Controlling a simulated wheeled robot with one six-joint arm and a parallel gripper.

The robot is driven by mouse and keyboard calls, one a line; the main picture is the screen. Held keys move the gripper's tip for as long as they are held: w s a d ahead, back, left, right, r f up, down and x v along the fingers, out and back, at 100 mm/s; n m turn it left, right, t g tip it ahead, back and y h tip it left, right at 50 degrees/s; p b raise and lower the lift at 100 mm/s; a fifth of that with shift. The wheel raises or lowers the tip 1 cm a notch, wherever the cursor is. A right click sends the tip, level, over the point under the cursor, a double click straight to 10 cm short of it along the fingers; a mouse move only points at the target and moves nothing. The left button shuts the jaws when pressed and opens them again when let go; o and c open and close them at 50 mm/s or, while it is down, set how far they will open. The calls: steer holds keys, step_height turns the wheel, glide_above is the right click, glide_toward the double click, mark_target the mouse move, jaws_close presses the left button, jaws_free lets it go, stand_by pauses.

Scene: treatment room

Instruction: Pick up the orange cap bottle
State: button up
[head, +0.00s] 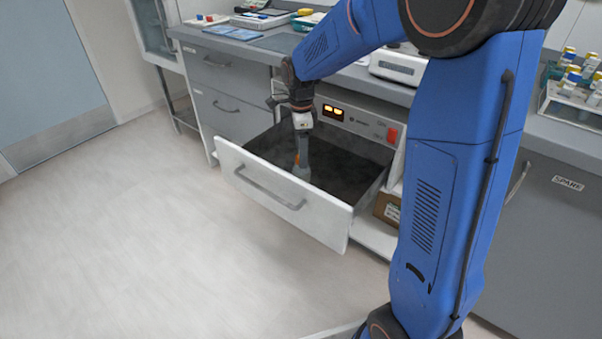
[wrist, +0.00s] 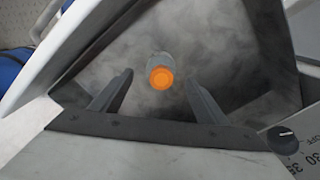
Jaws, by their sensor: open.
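In the head view only a bit of orange shows behind my gripper (head: 301,168). My gripper, also in the wrist view (wrist: 158,88), points down into the drawer with its two fingers apart, one on either side of the bottle's line. The bottle shows between and slightly beyond the fingertips, with gaps on both sides. The drawer (head: 282,205) is pulled out, with a white front and dark inside.
A control panel with an orange display (head: 333,112) and a red switch (head: 391,135) sits above the drawer. A cardboard box (head: 387,208) lies on the shelf beside it. A vial rack (head: 577,108) stands on the right counter. The floor at left is clear.

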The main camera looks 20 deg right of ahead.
mark_target(301, 171)
steer(key=shift+w+d+f, duration=0.1)
steer(key=shift+d+f, duration=0.05)
steer(key=shift+f, duration=4.15)
steer(key=shift+c, duration=0.3)
steer(key=c, duration=1.2)
steer(key=shift+c, duration=0.2)
steer(key=shift+r, duration=0.15)
